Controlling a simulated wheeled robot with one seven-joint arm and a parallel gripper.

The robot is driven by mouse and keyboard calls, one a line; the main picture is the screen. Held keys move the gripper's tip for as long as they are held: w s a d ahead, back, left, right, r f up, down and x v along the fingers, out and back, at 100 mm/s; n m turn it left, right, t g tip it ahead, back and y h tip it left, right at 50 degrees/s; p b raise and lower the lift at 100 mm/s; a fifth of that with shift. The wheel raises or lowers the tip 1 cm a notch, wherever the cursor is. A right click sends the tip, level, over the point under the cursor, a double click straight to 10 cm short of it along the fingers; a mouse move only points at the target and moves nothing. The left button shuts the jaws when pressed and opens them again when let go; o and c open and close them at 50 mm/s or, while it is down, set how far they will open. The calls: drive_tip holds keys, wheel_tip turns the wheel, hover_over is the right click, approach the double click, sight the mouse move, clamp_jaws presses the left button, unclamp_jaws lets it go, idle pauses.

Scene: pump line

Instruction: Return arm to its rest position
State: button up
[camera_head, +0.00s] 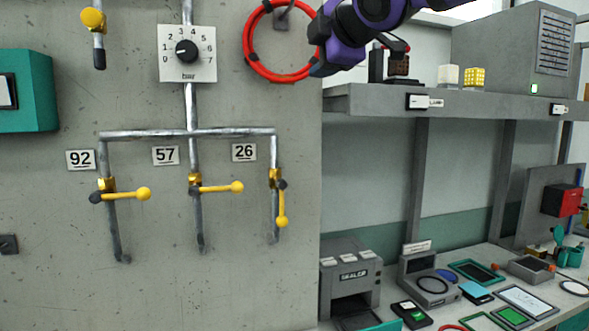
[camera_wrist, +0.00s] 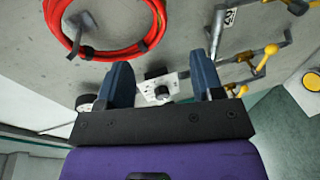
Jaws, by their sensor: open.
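My gripper (camera_head: 322,52) is at the top of the head view, at the right edge of the grey wall, beside the red hose coil. In the wrist view my gripper (camera_wrist: 163,75) has its two dark blue fingers well apart, with nothing held between them. The purple arm reaches in from the top right in the head view. The far part of the arm is out of frame.
A red hose coil (camera_head: 262,70) hangs on a hook beside my gripper. The dial (camera_head: 187,52) and the valves 92 (camera_head: 125,194), 57 (camera_head: 217,188) and 26 (camera_head: 281,205) are on the wall. A shelf (camera_head: 375,103) and cluttered bench stand right.

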drive_tip(key=s+d+f+m+g+h, duration=0.3)
drive_tip(key=s+d+f+m, duration=0.45)
drive_tip(key=d+f, duration=0.3)
drive_tip(key=s+d+f+m+g+h, duration=0.3)
drive_tip(key=s+d+f+m, duration=0.45)
drive_tip(key=d+f, duration=0.3)
drive_tip(key=s+d+f+m+g, duration=0.3)
drive_tip(key=s+f+m, duration=0.4)
drive_tip(key=s+f, duration=0.2)
drive_tip(key=shift+s+d, duration=0.4)
drive_tip(key=shift+s, duration=0.25)
idle(0.4)
